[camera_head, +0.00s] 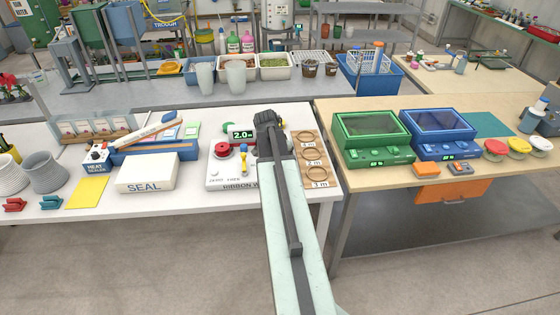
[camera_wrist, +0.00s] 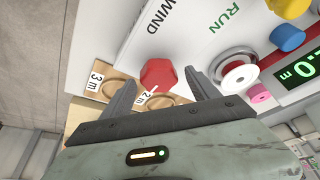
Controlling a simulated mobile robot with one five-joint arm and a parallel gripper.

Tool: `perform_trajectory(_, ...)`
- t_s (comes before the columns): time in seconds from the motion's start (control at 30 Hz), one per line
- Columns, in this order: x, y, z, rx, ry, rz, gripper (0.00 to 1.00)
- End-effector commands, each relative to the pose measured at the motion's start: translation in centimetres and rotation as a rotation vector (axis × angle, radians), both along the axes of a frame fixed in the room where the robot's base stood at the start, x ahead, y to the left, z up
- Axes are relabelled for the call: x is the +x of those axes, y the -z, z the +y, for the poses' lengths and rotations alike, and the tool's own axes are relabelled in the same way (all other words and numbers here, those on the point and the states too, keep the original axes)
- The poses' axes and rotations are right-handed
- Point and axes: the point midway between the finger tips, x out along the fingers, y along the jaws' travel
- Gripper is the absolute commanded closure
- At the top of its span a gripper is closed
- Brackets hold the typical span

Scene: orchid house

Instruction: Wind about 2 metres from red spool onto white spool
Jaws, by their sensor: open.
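The ribbon winder (camera_head: 220,182) stands on the white bench, and its display (camera_head: 242,134) reads 2.0 m. The red spool (camera_head: 222,150) sits on its left side. In the wrist view a white spool (camera_wrist: 238,77) with a reddish centre lies right of my fingers, beside the green display (camera_wrist: 300,68). My gripper (camera_wrist: 162,80) is open over the winder's edge. A red six-sided knob (camera_wrist: 158,74) shows between its fingertips; contact cannot be told. In the head view my arm hides the knob and the winder's right part.
A wooden board (camera_head: 325,180) with rings marked in metres lies right of the winder. A white SEAL box (camera_head: 147,174) and heat sealer (camera_head: 97,157) stand left. Green (camera_head: 372,130) and blue (camera_head: 437,130) machines stand right.

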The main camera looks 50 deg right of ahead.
Motion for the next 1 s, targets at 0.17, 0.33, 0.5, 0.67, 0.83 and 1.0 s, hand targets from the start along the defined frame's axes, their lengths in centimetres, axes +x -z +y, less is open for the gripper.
perform_trajectory(0.17, -0.1, -2.5, 0.8, 0.0, -0.001, 0.0, 0.3)
perform_trajectory(0.33, -0.3, -5.7, 2.0, 0.0, -0.001, -0.001, 0.3)
perform_trajectory(0.5, -0.4, -7.3, 2.8, 0.0, -0.001, -0.001, 0.3)
perform_trajectory(0.67, -0.3, -7.0, 2.9, 0.0, 0.0, 0.0, 0.3)
perform_trajectory(0.83, -0.3, -7.0, 2.9, 0.0, 0.0, 0.0, 0.3)
perform_trajectory(1.0, -0.3, -7.0, 3.0, 0.0, -0.002, 0.0, 0.3)
